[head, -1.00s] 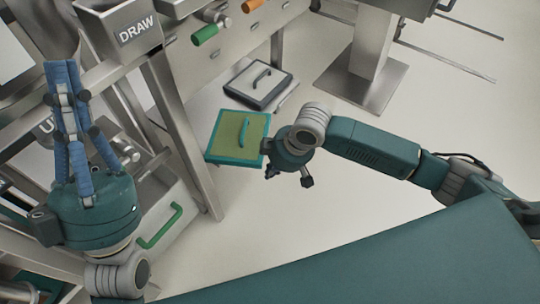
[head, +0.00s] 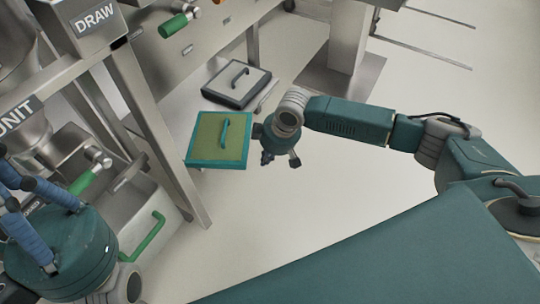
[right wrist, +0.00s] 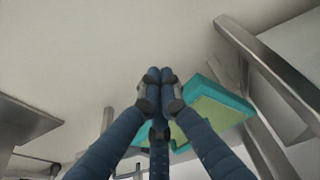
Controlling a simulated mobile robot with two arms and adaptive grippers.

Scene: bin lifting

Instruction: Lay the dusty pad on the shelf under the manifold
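A flat pad with a teal rim, a mottled olive-green face and a teal handle (head: 206,153) lies low, right of a steel leg. A grey-topped pad with a dark edge and handle (head: 225,88) lies behind it. I cannot tell which one is the dusty pad. My right gripper (head: 279,160) is just right of the teal-rimmed pad, its fingers mostly hidden. In the right wrist view its blue fingers (right wrist: 159,76) meet with nothing visible between them; the teal pad (right wrist: 233,103) is partly behind them. My left gripper (head: 20,190) is at the left edge, fingertips out of frame.
A steel panel with a green-handled valve (head: 173,26) stands above the pads; I cannot tell if it is the manifold. A steel bin with a green handle (head: 150,238) is lower left. A pedestal base (head: 338,75) stands behind. The floor (head: 330,185) looks clear.

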